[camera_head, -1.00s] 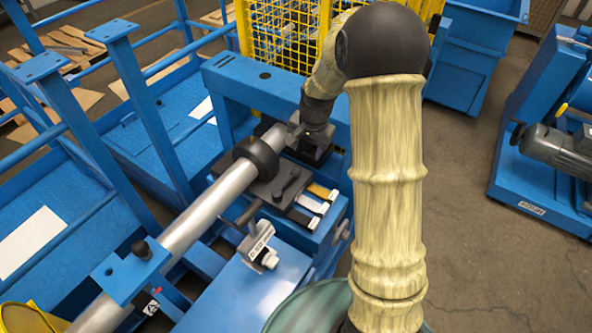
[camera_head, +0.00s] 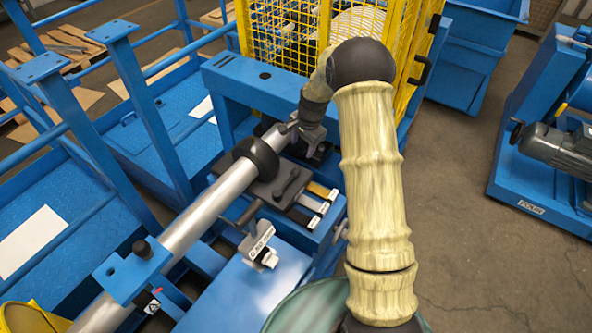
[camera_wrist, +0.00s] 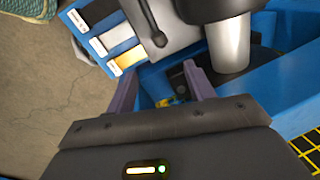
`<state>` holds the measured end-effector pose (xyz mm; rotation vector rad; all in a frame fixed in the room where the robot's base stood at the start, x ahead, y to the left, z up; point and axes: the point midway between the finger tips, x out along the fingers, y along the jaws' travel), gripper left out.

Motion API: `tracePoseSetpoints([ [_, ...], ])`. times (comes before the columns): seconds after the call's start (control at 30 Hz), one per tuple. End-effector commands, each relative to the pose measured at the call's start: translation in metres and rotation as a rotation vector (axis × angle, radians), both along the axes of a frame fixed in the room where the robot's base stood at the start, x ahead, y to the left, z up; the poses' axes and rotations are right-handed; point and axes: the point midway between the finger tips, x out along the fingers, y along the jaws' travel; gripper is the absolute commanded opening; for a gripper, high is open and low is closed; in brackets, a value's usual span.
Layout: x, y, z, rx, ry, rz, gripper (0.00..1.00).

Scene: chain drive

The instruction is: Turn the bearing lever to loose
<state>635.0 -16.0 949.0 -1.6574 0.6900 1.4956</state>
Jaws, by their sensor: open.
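The bearing lever (camera_head: 287,181) is a black handle with a rounded knob, on a dark grey plate (camera_head: 266,191) beside the black bearing ring (camera_head: 258,158) around the silver shaft (camera_head: 215,195). In the wrist view the lever (camera_wrist: 150,22) shows at the top, its knob beyond my fingertips and close to the yellow label. My gripper (camera_head: 300,132) is behind the lever in the head view, near the shaft's far end. In the wrist view my gripper (camera_wrist: 162,72) has its two purple fingers apart, with nothing between them. No contact with the lever shows.
Yellow (camera_wrist: 130,59), white (camera_wrist: 115,41) and black (camera_wrist: 98,13) labels line the plate's edge. A blue frame (camera_head: 262,85) and yellow mesh guard (camera_head: 282,40) stand behind my gripper. A white-tagged fitting (camera_head: 262,243) sits in front. Open floor lies right.

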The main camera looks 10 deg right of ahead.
Motion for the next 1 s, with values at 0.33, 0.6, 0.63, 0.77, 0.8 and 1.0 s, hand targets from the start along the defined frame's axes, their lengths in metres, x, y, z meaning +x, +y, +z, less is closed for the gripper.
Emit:
tracePoseSetpoints([
  [0.33, 0.008, 0.006, -0.056, 0.001, 0.003, 0.000, 0.53],
  [0.6, 0.015, 0.011, -0.098, 0.001, 0.003, 0.000, 0.53],
  [0.63, 0.016, 0.011, -0.102, 0.001, 0.003, 0.000, 0.53],
  [0.77, 0.019, 0.014, -0.122, 0.001, 0.002, 0.000, 0.53],
  [0.8, 0.020, 0.014, -0.127, 0.001, 0.002, 0.000, 0.53],
  [1.0, 0.024, 0.016, -0.148, 0.000, 0.000, 0.000, 0.53],
])
